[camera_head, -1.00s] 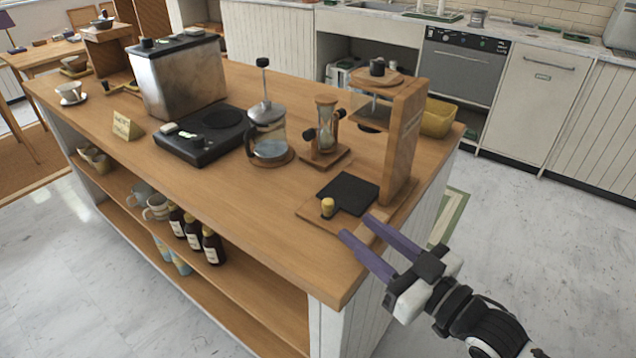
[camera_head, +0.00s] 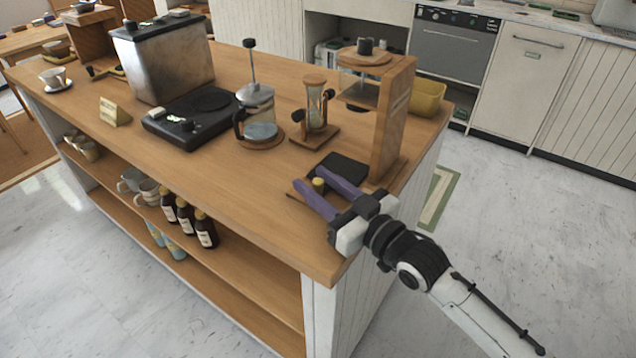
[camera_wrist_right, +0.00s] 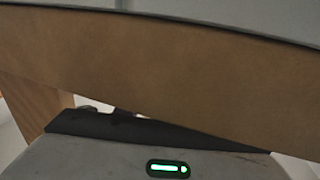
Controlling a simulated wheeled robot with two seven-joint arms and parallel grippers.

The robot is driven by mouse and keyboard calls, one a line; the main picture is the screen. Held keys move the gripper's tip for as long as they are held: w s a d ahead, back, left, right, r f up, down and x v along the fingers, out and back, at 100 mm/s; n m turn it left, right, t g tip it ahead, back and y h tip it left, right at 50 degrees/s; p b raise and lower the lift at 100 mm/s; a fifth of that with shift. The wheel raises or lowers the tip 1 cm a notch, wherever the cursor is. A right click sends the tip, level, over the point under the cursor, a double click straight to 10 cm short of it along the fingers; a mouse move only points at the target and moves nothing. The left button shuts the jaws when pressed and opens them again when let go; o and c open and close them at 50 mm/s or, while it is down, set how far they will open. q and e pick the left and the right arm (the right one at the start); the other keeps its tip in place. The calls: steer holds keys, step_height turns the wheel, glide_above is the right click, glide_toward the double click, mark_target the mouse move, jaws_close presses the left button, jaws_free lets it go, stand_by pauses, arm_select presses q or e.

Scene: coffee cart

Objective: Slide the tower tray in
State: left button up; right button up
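The wooden tower (camera_head: 393,120) stands upright at the right end of the counter. Its black tray (camera_head: 350,163) lies low at the foot of the tower, partly hidden by my fingers. A small yellow knob (camera_head: 318,185) shows at the tray's near side. My right gripper (camera_head: 310,177) is open, its two purple fingers apart, one on each side of the knob in the head view. I cannot tell whether they touch it. The right wrist view shows a wide wooden band (camera_wrist_right: 160,80) close up, with no fingertips visible. My left gripper is not in view.
An hourglass stand (camera_head: 315,115), a french press (camera_head: 258,115) and a black scale-like device (camera_head: 195,120) stand left of the tower. A yellow bin (camera_head: 428,98) is behind it. The wooden counter (camera_head: 235,185) is clear at its front. Bottles (camera_head: 205,230) stand on the shelf below.

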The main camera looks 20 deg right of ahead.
mark_target(339, 172)
steer(key=c, duration=0.8)
jaws_close()
steer(key=shift+d, duration=0.1)
steer(key=w+d, duration=0.2)
steer(key=w+d+b, duration=0.1)
steer(key=d, duration=0.1)
steer(key=shift+w+d+f, duration=0.1)
steer(key=shift+w+d, duration=0.5)
steer(key=shift+d, duration=0.2)
steer(key=o, duration=0.7)
jaws_free()
steer(key=shift+w, duration=0.1)
steer(key=shift+o, duration=0.5)
steer(key=shift+r, duration=0.2)
steer(key=shift+d, duration=0.1)
